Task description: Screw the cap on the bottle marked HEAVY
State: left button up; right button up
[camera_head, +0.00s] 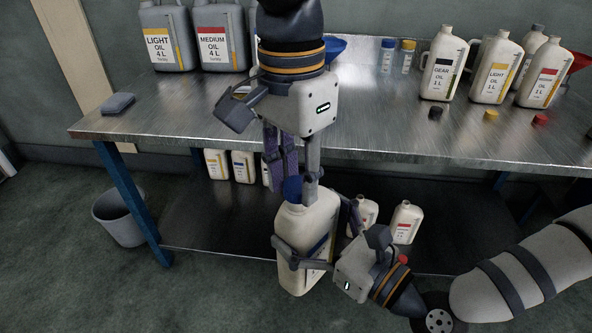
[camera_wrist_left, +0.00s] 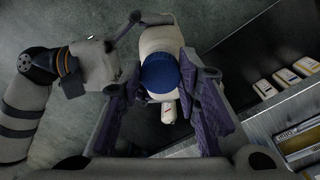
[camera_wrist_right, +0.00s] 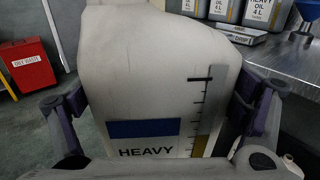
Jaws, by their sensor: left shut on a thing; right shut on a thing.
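The bottle marked HEAVY (camera_head: 307,226) is a cream jug with a blue label band, held in front of the lower shelf. Its label and level scale fill the right wrist view (camera_wrist_right: 155,110). My right gripper (camera_head: 318,238) is shut around the bottle's body, with fingers on both sides. The blue cap (camera_head: 292,189) is at the top of the bottle; it also shows in the left wrist view (camera_wrist_left: 159,73). My left gripper (camera_head: 291,176) points down from above and is shut on the cap. The cap hides the bottle's mouth, so I cannot tell how far it is seated.
The metal workbench (camera_head: 380,125) holds grey canisters, a blue funnel (camera_head: 334,47), and several white oil bottles with a black cap (camera_head: 435,112), a yellow cap (camera_head: 491,115) and a red cap (camera_head: 540,119) in front. More bottles stand on the lower shelf (camera_head: 215,230). A bin (camera_head: 120,218) is at left.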

pick_arm(q)
jog(key=shift+f, duration=0.45)
dwell(0.3)
